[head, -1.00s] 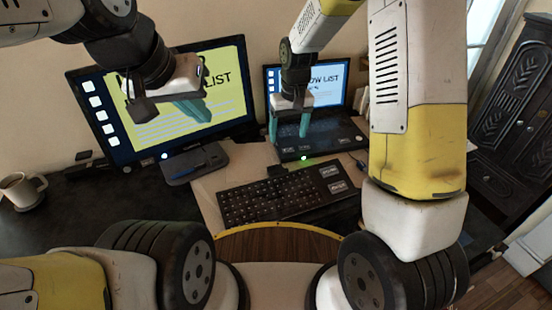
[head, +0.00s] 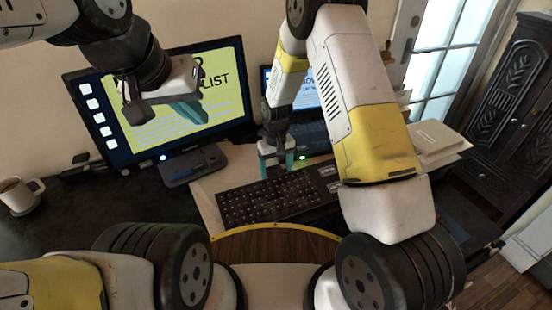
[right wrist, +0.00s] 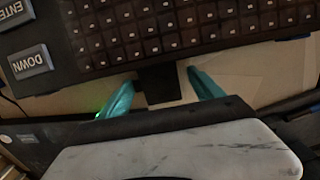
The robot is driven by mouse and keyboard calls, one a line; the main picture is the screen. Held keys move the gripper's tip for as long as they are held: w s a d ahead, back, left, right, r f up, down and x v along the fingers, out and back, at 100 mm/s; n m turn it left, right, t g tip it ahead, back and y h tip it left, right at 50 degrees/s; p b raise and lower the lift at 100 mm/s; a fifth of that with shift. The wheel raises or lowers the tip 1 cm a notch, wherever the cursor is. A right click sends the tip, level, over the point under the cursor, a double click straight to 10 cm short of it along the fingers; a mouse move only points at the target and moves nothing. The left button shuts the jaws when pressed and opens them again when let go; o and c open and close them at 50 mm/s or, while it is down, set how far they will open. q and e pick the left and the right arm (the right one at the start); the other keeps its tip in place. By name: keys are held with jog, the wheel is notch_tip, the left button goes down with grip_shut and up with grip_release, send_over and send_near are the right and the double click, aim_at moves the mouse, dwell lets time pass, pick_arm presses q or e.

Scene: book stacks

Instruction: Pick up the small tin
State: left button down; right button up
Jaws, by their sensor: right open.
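A small dark block (right wrist: 163,85), which I take to be the small tin, lies beside the keyboard's edge in the right wrist view. My right gripper (right wrist: 160,88) is open, with one teal finger on each side of the block; I cannot tell whether they touch it. In the head view my right gripper (head: 277,163) is low behind the keyboard and hides the block. My left gripper (head: 188,108) hangs in front of the large monitor, away from the block; its finger gap is unclear.
The keyboard (head: 275,197) lies directly in front of the right gripper. The large monitor (head: 110,125) stands at left, and a laptop (head: 312,137) is partly hidden behind my right arm. A mug (head: 17,194) stands far left. Papers (head: 440,140) lie at right.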

jog(key=shift+f, duration=0.1)
jog(key=c, duration=1.3)
jog(key=shift+o, duration=0.2)
